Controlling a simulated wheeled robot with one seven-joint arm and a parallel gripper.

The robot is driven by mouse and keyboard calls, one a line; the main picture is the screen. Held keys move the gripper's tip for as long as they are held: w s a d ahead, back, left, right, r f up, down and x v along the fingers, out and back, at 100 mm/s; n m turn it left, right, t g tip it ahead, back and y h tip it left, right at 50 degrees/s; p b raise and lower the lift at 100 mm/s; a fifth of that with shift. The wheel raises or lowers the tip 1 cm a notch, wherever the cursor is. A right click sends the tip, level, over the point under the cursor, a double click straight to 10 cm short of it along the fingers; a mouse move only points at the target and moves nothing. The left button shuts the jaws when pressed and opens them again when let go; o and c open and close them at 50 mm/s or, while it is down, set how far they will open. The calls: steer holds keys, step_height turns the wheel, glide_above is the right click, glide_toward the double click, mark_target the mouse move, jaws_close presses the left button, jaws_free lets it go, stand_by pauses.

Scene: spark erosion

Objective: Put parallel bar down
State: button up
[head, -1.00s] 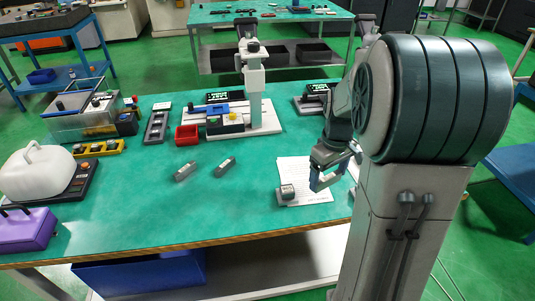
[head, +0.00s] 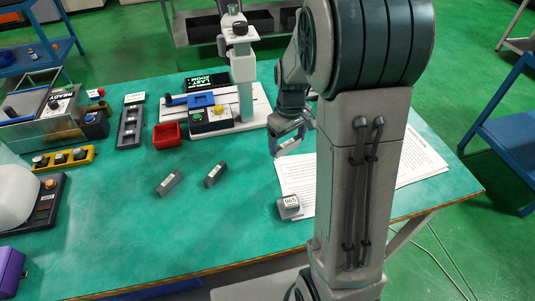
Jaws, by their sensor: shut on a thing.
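My gripper (head: 288,141) is shut on a pale grey parallel bar (head: 290,146). It holds the bar in the air, above and behind the grey block in the picture. Its exact height over the table is hard to tell. Two more grey bars lie apart on the green table top, the left bar (head: 169,183) and the right bar (head: 215,174). The grey block (head: 289,207) with a label stands at the near left corner of the white papers (head: 300,174). My arm hides part of the papers.
A grey tray (head: 131,124) and a yellow strip (head: 63,158) lie to the left. The green table top (head: 150,235) is clear in front of the bars.

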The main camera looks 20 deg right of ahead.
steer(key=a+f, duration=0.1)
steer(key=w+a+f, duration=0.1)
steer(key=a, duration=0.1)
steer(key=w+a+f, duration=0.1)
steer(key=shift+a, duration=0.2)
steer(key=shift+w+a+f, duration=0.15)
steer(key=shift+a+f, duration=0.15)
steer(key=shift+a, duration=0.05)
step_height(320, 180, down, 4)
steer(key=shift+r+p, duration=0.1)
steer(key=shift+p, duration=0.2)
steer(key=shift+f+b, duration=0.45)
steer(key=o, duration=1.2)
steer(key=shift+c, duration=0.2)
steer(key=shift+r, duration=0.15)
